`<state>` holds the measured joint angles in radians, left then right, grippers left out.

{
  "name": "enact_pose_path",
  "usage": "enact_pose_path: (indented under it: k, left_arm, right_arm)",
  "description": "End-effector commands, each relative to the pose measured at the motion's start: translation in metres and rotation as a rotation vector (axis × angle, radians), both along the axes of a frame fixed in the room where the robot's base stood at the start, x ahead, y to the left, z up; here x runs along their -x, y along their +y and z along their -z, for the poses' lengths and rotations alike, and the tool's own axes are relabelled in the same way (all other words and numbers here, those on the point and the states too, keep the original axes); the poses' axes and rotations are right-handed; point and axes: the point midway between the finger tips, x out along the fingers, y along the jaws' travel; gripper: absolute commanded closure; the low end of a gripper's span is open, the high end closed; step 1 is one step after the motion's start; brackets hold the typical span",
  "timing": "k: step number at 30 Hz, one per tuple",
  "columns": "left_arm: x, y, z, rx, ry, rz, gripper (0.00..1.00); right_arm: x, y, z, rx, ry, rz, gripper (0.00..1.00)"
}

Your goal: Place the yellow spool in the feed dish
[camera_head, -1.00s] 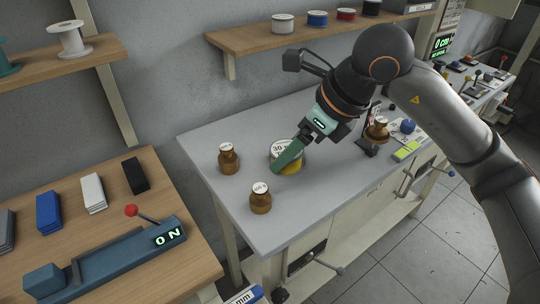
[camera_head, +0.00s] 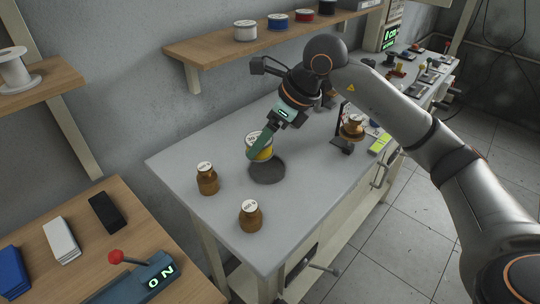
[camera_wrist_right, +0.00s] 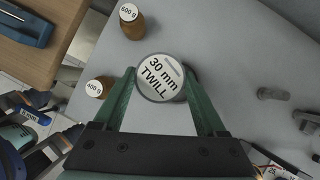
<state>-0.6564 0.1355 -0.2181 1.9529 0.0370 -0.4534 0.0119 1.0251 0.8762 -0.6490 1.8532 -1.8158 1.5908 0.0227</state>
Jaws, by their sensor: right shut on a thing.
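The yellow spool (camera_head: 261,151) has a white top that reads "30 mm TWILL" in the wrist view (camera_wrist_right: 160,78). My right gripper (camera_head: 259,145) is shut on it, with green fingers on either side of it in the wrist view (camera_wrist_right: 160,88). The spool appears to be held above the grey table. A dark round patch (camera_head: 267,172) lies on the table just below and in front of it; I cannot tell if this is a shallow dish or a shadow. I cannot clearly pick out the feed dish. My left gripper is not in view.
A small stand with a brown object (camera_head: 352,127) is to the right. A wooden shelf (camera_head: 225,50) with several spools hangs behind. The table (camera_head: 180,155) is clear at back left.

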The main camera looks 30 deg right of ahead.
Motion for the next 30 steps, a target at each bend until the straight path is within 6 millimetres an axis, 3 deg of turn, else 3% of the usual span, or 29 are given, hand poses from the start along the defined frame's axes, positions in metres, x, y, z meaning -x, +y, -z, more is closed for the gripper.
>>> enact_pose_path:
  k: [1, 6, 14, 21, 30]
  left_arm:
    - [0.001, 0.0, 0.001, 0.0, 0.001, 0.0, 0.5]
    - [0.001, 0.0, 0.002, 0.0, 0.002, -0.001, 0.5]
    - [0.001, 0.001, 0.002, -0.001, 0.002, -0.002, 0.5]
    - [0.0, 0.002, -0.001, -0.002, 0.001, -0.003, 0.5]
    - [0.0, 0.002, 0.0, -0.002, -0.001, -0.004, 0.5]
  right_arm:
    - [-0.004, -0.007, 0.013, 0.0, 0.007, 0.004, 0.9]
    - [-0.018, -0.023, 0.038, -0.001, 0.003, 0.001, 0.9]
    - [-0.027, -0.032, 0.052, -0.001, 0.0, 0.0, 0.9]
    - [-0.028, -0.035, 0.085, -0.001, 0.002, -0.001, 0.9]
    - [-0.029, -0.035, 0.088, -0.001, -0.001, -0.002, 0.9]
